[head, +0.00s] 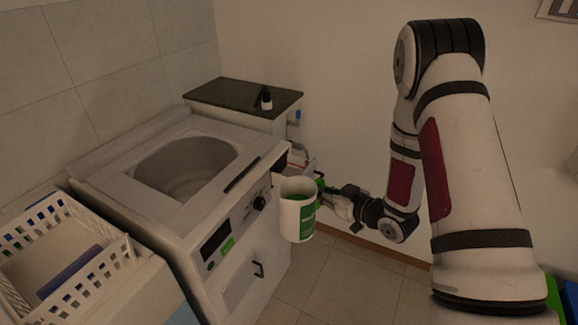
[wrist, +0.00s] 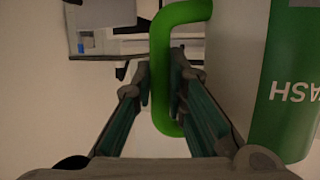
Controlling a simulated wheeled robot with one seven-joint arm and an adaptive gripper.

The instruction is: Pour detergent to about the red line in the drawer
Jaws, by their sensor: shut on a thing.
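The detergent jug (head: 291,220) is white with a green label and a green handle, and some green shows inside its open top. It is held in the air in front of the washer's right front corner, roughly upright. My gripper (head: 328,198) is shut on the handle from the right. In the wrist view my gripper (wrist: 160,92) has its fingers on both sides of the green handle (wrist: 163,50), with the jug's green label at the right. A small white drawer (head: 309,165) with a trace of red shows just behind the jug, mostly hidden by it. Its fill level cannot be seen.
A white basket (head: 60,245) stands at the left. A dark-topped cabinet (head: 225,97) behind holds a small bottle (head: 266,100). The floor right of the washer is clear.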

